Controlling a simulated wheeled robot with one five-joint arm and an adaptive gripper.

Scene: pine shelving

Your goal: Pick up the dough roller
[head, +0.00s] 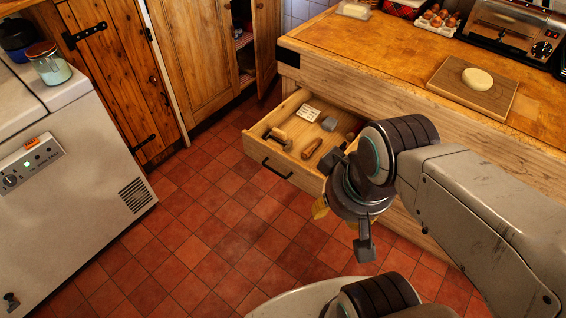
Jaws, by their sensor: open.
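An open wooden drawer (264,131) juts out from the counter and holds several small tools. At its left lies a T-shaped tool (279,137) with a pale wooden part and a dark end; it looks like the dough roller, but it is too small to be sure. A short brown wooden tool (311,148) lies nearer the middle. My gripper (343,228) is open, pointing down above the floor in front of the drawer's right side. It appears empty and apart from the tools. My wrist hides the drawer's right end.
A grey flat tool (329,123) and a white card (309,112) also lie in the drawer. The counter (390,60) bears a board (500,102) with dough (477,78), a toaster oven (508,26) and eggs (437,17). A white chest (75,165) stands left; the tiled floor between is clear.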

